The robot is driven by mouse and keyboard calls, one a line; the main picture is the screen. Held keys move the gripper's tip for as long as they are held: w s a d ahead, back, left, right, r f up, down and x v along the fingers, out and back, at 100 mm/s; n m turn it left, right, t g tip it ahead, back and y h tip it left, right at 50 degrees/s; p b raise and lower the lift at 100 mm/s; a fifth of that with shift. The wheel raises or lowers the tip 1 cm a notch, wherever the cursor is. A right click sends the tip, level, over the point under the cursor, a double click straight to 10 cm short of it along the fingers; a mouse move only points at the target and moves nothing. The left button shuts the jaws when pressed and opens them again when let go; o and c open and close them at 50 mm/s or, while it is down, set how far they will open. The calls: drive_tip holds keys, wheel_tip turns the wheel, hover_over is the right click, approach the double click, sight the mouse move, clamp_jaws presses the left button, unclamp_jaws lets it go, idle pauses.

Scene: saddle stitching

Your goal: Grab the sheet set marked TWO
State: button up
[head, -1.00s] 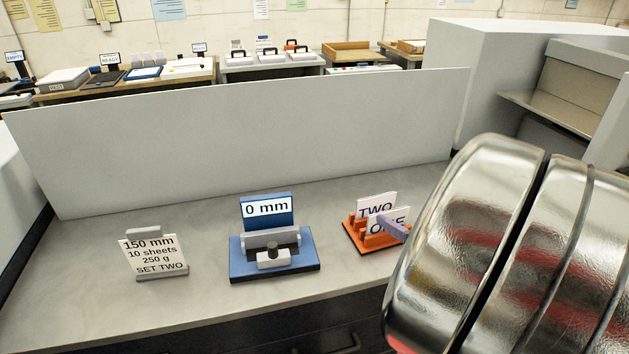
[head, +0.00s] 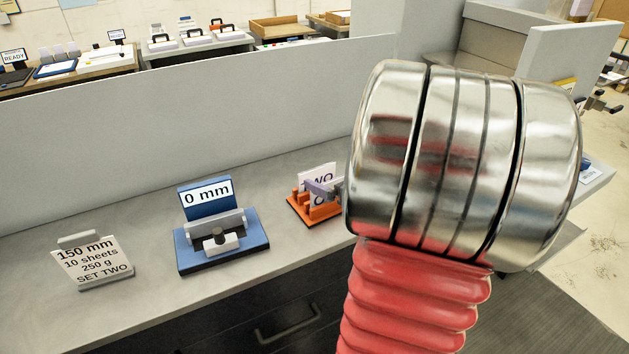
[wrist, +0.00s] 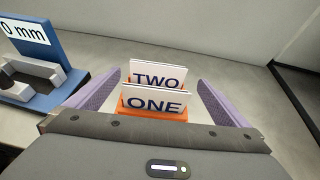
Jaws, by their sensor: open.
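The sheet set marked TWO (wrist: 158,74) stands upright in an orange rack, behind the set marked ONE (wrist: 155,103) as the wrist view shows them. In the head view the TWO set (head: 316,174) is partly covered by a purple finger of my gripper. My gripper (wrist: 155,90) is open in the wrist view, with one purple finger on each side of the two sets. I cannot tell whether either finger touches a card. The orange rack (head: 299,204) sits on the grey counter, and my metal arm hides its right side in the head view.
A blue device reading 0 mm (head: 222,247) stands left of the rack. Further left is a card holder (head: 95,261) reading 150 mm, 10 sheets, 250 g, SET TWO. A grey panel (head: 180,125) rises behind the counter (head: 150,290).

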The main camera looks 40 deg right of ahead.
sight(318, 169)
drive_tip(key=shift+w+d+f, duration=0.15)
drive_tip(key=shift+w+f, duration=0.15)
drive_tip(key=shift+w, duration=0.35)
drive_tip(key=shift+x, duration=2.6)
drive_tip(key=shift+r, duration=0.15)
drive_tip(key=shift+c, duration=0.5)
drive_tip(key=c, duration=1)
drive_tip(key=shift+r, duration=0.1)
wheel_tip(318, 169, up, 10)
drive_tip(key=shift+w, duration=0.1)
